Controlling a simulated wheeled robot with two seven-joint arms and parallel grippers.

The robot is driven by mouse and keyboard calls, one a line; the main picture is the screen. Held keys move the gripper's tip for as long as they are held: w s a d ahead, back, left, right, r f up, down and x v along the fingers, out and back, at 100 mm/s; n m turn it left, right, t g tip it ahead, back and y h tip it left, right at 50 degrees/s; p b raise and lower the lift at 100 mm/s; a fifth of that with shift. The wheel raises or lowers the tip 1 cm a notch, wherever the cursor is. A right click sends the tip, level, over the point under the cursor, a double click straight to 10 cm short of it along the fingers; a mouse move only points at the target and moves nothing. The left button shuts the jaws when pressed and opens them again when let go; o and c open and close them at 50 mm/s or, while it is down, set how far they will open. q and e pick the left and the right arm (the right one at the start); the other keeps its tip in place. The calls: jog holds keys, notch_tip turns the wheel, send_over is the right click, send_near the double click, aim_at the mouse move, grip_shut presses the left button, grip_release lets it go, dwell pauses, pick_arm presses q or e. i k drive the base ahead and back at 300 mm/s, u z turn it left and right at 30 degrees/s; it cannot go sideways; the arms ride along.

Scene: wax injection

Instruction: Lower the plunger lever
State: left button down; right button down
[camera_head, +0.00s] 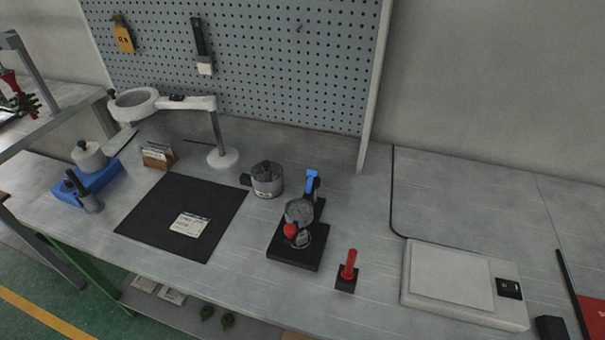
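The wax injector (297,239) stands on the workbench right of centre in the head view. It has a black base, a grey round pot or gauge (299,211) and a red knob (290,230) at its front. A blue-ended lever (312,179) stands up at its back; I take it for the plunger lever, and it looks raised. Neither of my grippers shows in this view.
A grey pot (266,179) stands behind the injector. A black mat (159,230) with a card lies left. A magnifier lamp (221,158) stands at the back. A white scale (464,312) sits right. The bench between the red handle and scale is clear.

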aim_at(311, 173)
jog(key=k, duration=0.5)
jog(key=u, duration=2.15)
jog(key=i, duration=1.1)
jog(key=z, duration=3)
